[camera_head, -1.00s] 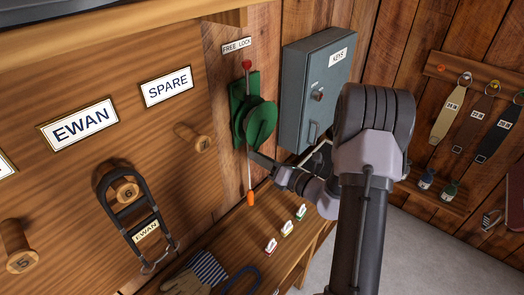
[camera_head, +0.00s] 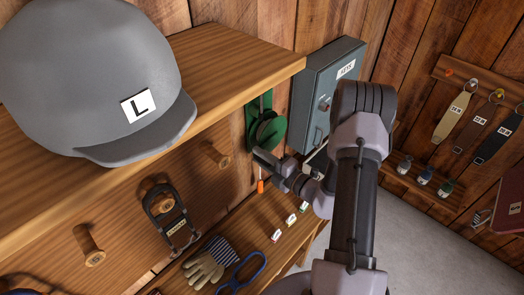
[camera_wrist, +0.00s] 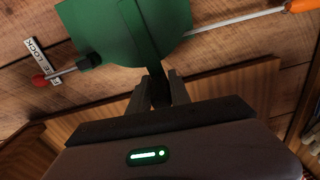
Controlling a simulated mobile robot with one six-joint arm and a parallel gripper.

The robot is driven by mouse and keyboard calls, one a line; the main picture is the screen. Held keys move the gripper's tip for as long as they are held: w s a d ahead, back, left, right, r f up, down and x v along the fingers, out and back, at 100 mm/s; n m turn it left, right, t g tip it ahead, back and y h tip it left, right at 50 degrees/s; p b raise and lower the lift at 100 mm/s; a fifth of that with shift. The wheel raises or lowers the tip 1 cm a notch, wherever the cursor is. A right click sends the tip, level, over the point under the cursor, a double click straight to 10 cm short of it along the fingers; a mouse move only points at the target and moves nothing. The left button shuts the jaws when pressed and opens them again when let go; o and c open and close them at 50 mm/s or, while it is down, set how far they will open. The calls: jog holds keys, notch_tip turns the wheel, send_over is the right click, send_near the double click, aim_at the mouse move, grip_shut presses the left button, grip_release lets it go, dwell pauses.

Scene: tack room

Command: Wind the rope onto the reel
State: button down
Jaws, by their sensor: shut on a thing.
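The green reel (camera_head: 268,130) is mounted on the plank wall, left of the grey key cabinet. In the wrist view its green body (camera_wrist: 125,30) fills the top middle. The pale rope (camera_wrist: 235,22) runs out of it straight to an orange end (camera_wrist: 302,5). That orange end (camera_head: 261,186) hangs below the reel in the head view. A red-tipped lever (camera_wrist: 40,80) sits beside the LOCK label (camera_wrist: 35,60). My gripper (camera_wrist: 158,85) is shut on a dark handle at the reel's edge. The fingers hide most of the handle. In the head view my gripper (camera_head: 262,156) is at the reel's lower front.
A grey cap (camera_head: 85,75) rests on the upper shelf (camera_head: 235,65), which juts out near the reel. The grey key cabinet (camera_head: 325,95) stands close on the right. Gloves (camera_head: 203,268) and small tagged items lie on the bench below.

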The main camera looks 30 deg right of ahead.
aim_at(265, 139)
notch_tip(265, 139, up, 3)
jog(key=m+p, duration=0.2)
jog(key=p, duration=0.1)
jog(key=shift+d+m+p, duration=0.1)
jog(key=shift+m+p, duration=0.25)
jog(key=shift+m, duration=0.05)
jog(key=r+m+p, duration=0.1)
jog(key=m+p, duration=0.1)
jog(key=shift+w+d+r+p, duration=0.1)
jog(key=shift+d+r+p, duration=0.15)
jog(key=shift+r+p, duration=0.1)
jog(key=shift+w+d+r+m+p, duration=0.15)
jog(key=shift+r+m+p, duration=0.15)
jog(key=shift+m, duration=0.2)
jog(key=shift+s+d+r+m+p, duration=0.1)
jog(key=shift+r+m+p, duration=0.1)
jog(key=shift+m+p, duration=0.25)
jog(key=shift+w+d+r, duration=0.15)
jog(key=shift+d+r, duration=0.05)
jog(key=shift+r, duration=0.1)
jog(key=shift+d+p, duration=0.1)
jog(key=shift+p, duration=0.25)
jog(key=c, duration=1.2)
grip_release()
